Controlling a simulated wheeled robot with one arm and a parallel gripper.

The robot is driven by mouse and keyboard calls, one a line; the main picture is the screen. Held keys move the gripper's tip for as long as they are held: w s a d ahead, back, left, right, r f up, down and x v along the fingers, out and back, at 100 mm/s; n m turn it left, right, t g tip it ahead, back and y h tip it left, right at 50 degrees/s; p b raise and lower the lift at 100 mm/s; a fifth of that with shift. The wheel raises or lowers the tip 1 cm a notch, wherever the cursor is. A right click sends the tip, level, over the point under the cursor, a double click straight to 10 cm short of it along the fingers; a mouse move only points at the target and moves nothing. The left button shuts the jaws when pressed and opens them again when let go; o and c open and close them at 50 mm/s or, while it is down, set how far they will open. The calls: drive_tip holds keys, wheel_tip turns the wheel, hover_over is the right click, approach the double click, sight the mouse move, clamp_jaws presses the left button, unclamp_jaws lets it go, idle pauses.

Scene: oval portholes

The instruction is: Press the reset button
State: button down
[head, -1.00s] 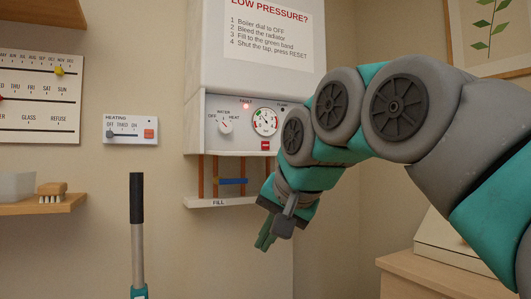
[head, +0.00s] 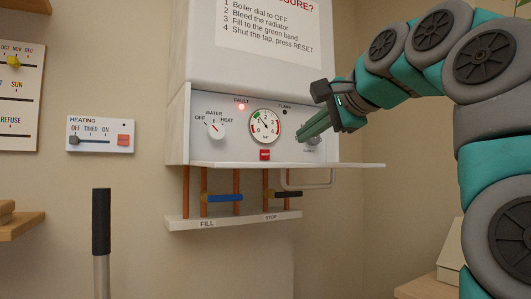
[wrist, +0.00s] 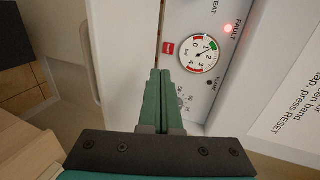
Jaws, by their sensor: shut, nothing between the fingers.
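The boiler's control panel (head: 233,147) carries a selector knob (head: 216,130), a round pressure gauge (head: 265,126) and a lit red fault light (head: 241,106). In the wrist view the fingertips (wrist: 160,72) overlap the panel's edge; contact cannot be told.
A thin white ledge (head: 350,165) with a handle (head: 310,187) juts out below the panel. Beneath it are pipes with a blue fill tap (head: 225,198) and a dark stop tap (head: 288,194). A black-handled pole (head: 101,222) stands left; a heating control (head: 100,135) hangs on the wall.

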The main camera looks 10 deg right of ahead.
sight(266, 155)
drive_tip(key=shift+w+d+r, duration=0.1)
drive_tip(key=shift+w+r, duration=0.1)
drive_tip(key=shift+w, duration=0.05)
drive_tip(key=p+x, duration=0.1)
drive_tip(key=x, duration=0.3)
drive_tip(key=r+p+x, duration=0.1)
drive_tip(key=x, duration=0.4)
drive_tip(key=p+x, duration=0.1)
drive_tip(key=x, duration=0.3)
drive_tip(key=shift+w, duration=0.55)
